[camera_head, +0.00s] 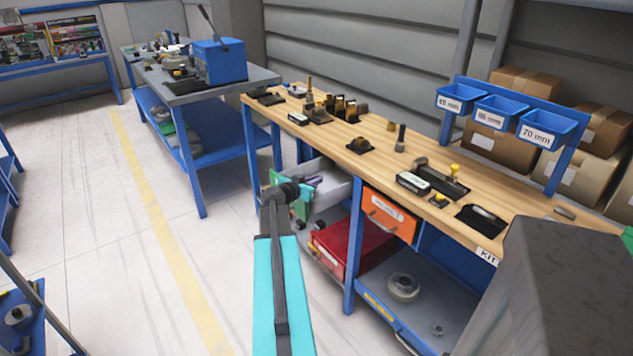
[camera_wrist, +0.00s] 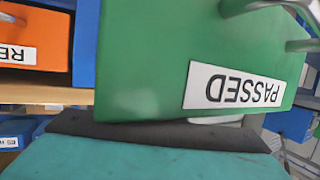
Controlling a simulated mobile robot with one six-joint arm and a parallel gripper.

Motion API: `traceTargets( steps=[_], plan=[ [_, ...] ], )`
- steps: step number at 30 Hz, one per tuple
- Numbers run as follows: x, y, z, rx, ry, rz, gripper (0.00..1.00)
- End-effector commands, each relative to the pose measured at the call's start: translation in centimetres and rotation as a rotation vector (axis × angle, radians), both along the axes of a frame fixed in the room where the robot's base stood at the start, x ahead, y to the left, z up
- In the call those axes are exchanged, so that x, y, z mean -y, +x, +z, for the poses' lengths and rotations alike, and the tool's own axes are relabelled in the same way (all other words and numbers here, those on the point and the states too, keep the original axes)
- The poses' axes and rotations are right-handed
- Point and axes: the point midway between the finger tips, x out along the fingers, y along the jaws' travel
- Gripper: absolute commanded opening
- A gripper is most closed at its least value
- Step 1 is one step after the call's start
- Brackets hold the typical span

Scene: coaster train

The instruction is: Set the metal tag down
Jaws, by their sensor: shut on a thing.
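My gripper (camera_head: 299,190) is at the end of my turquoise arm, at the green front of an open drawer (camera_head: 334,184) under the wooden bench. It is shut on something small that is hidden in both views. I cannot make out the metal tag. The wrist view shows the green drawer front (camera_wrist: 150,60) close up and upside down, with a white PASSED label (camera_wrist: 234,87) and part of a silver handle (camera_wrist: 301,45). The fingertips are out of that view. Some small dark and purple things lie inside the drawer.
An orange drawer (camera_head: 388,212) is shut, right of the open one; it also shows in the wrist view (camera_wrist: 38,45). A red box (camera_head: 345,240) stands below. The wooden bench (camera_head: 330,140) carries several small dark tools. Open floor (camera_head: 100,230) lies to the left.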

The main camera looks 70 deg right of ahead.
Motion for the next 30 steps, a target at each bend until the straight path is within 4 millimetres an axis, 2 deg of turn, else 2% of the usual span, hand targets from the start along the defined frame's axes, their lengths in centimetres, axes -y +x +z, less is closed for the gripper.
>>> traceTargets(
  steps=[28,29,30],
  plan=[
    [0.0,-0.3,-1.3,0.003,0.007,-0.007,0.0],
    [0.0,-0.3,-1.4,0.003,0.008,-0.007,0.14],
    [-0.1,-0.4,-1.4,0.003,0.009,-0.008,0.2]
  ],
)
